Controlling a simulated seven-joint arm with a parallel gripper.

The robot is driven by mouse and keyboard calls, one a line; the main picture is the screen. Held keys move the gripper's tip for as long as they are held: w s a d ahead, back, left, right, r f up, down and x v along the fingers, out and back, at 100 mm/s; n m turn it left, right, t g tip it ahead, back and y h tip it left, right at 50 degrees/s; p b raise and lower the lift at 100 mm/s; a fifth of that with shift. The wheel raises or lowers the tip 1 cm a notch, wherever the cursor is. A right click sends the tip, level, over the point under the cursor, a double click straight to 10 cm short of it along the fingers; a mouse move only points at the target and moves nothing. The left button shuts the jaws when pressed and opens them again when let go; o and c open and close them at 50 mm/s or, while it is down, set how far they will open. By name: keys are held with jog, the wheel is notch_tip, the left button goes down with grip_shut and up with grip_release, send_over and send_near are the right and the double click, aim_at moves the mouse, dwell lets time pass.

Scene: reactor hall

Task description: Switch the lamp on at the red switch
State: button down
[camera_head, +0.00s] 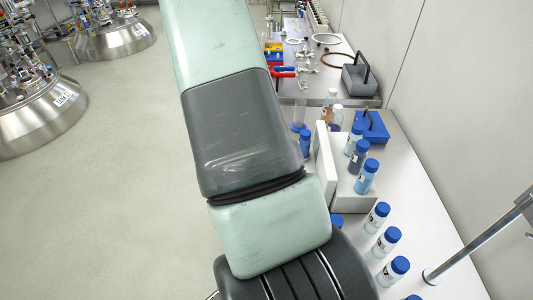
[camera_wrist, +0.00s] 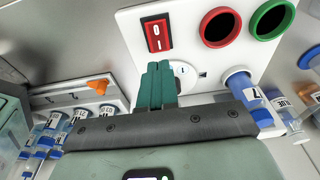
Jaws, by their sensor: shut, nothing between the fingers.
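The red rocker switch (camera_wrist: 157,35) with white markings sits in a dark frame on a white panel (camera_wrist: 190,50) in the wrist view. My gripper (camera_wrist: 157,68) has green fingers pressed together, with nothing between them. The fingertips appear just below the switch in the picture; I cannot tell how far they are from the panel. A round white dial or disc (camera_wrist: 183,72) is partly hidden behind the fingers. I cannot make out which part is the lamp. In the head view my arm hides the gripper and the switch.
Right of the switch are a red-rimmed opening (camera_wrist: 220,27) and a green-rimmed opening (camera_wrist: 271,19). In the head view, several blue-capped bottles (camera_head: 377,217) and a blue box (camera_head: 371,127) stand on the bench (camera_head: 425,215).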

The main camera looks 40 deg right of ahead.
jog(key=shift+s+d+f, duration=0.15)
jog(key=shift+f, duration=1.2)
jog(key=shift+s+d+f, duration=0.15)
jog(key=shift+f, duration=1.2)
jog(key=shift+s+d+f, duration=0.1)
jog(key=shift+f, duration=0.1)
jog(key=shift+w+a+r, duration=0.25)
jog(key=shift+w+a, duration=0.35)
notch_tip(320, 180, up, 14)
jog(key=w+a, duration=0.1)
jog(key=shift+w+a, duration=0.25)
